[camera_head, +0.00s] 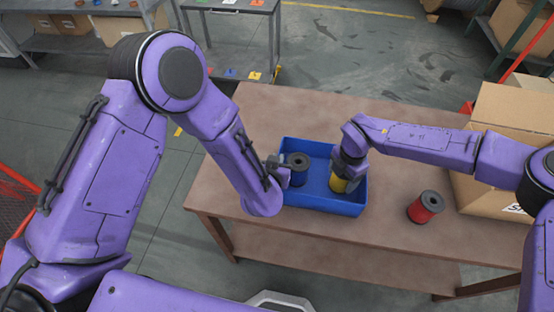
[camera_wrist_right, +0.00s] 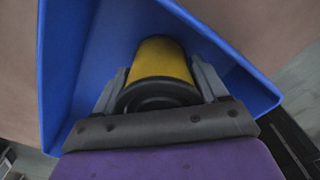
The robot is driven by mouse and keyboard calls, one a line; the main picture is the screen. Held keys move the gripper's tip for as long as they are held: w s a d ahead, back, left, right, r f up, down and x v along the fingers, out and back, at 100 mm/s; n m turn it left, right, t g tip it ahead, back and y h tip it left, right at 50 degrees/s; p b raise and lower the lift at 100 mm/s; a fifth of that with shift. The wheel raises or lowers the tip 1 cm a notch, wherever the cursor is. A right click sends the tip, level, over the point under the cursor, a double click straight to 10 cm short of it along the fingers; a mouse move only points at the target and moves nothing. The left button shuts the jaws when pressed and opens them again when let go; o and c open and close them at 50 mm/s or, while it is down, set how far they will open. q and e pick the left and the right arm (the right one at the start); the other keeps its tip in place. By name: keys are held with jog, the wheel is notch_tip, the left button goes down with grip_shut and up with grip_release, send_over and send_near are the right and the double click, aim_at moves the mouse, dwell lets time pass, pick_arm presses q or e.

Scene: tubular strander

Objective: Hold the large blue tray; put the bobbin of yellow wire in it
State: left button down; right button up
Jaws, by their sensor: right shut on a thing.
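The large blue tray (camera_head: 325,203) sits on the brown table. My right gripper (camera_head: 345,176) is inside the tray's right part, shut on the bobbin of yellow wire (camera_head: 338,184). In the right wrist view the yellow bobbin (camera_wrist_right: 163,62) stands between both fingers, its dark flange towards me, over the blue tray (camera_wrist_right: 90,70). I cannot tell whether the bobbin touches the tray floor. My left gripper (camera_head: 279,171) is at the tray's left wall, partly hidden by its own arm; its fingers are too small to read. A dark bobbin (camera_head: 299,162) stands in the tray's left part.
A red bobbin (camera_head: 426,207) stands on the table (camera_head: 290,108) right of the tray. A cardboard box (camera_head: 508,120) is at the table's right end. A grey table (camera_head: 235,8) with small coloured items stands behind. The table's far part is clear.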

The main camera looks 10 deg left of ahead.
jog(key=o, duration=1.4)
jog(key=shift+c, duration=0.2)
notch_tip(320, 180, up, 12)
pick_arm(q)
jog(key=c, duration=1.1)
grip_release()
jog(key=shift+c, duration=0.2)
jog(key=shift+s+r, duration=0.1)
jog(key=v, duration=1.1)
jog(key=shift+s, duration=0.4)
jog(key=shift+r, duration=0.15)
pick_arm(e)
jog(key=shift+f, duration=0.1)
